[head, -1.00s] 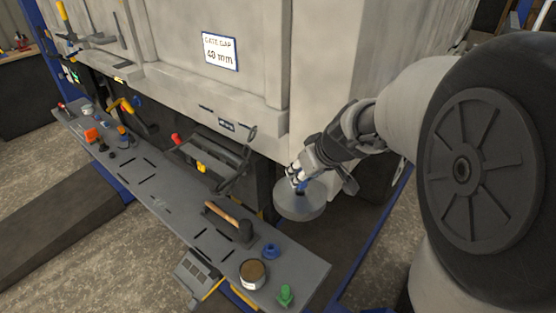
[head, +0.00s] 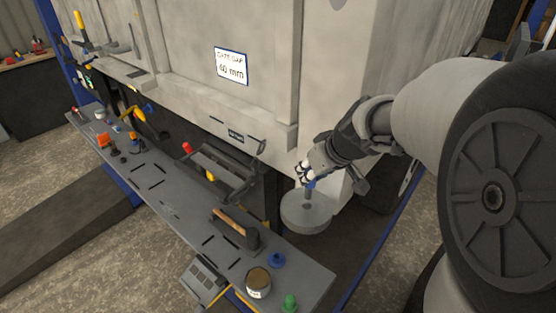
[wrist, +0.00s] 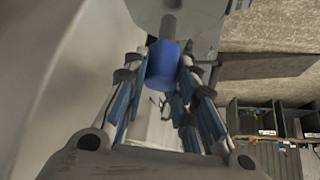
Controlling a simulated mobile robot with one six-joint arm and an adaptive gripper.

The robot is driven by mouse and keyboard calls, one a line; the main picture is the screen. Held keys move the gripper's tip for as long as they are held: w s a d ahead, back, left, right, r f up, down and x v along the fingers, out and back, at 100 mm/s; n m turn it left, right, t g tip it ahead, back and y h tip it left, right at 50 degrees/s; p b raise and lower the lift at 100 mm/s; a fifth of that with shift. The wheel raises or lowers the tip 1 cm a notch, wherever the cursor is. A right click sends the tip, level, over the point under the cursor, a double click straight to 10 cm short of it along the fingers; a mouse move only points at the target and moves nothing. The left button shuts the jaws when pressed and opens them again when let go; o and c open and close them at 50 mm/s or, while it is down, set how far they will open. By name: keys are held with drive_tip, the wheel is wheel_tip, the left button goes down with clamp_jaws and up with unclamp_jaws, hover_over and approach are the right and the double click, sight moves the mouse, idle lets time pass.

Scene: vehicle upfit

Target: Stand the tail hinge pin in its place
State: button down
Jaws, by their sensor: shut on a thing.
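My gripper (head: 308,178) is shut on the blue grip of the tail hinge pin, beside the lower right corner of the pale vehicle body. In the wrist view the blue part (wrist: 162,62) sits between the two fingers, and a grey shaft (wrist: 171,22) runs from it toward a grey surface. In the head view the pin (head: 309,196) is about upright over a round grey disc (head: 300,216). Its lower end meets the disc in the picture; I cannot tell whether it touches or sits in a hole.
A long grey shelf (head: 185,213) runs along the vehicle's lower edge. A label (head: 230,66) reads 40 mm.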

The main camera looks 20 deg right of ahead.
drive_tip(key=shift+r+p, duration=0.75)
drive_tip(key=shift+r, duration=0.65)
drive_tip(key=shift+s, duration=0.1)
idle(0.4)
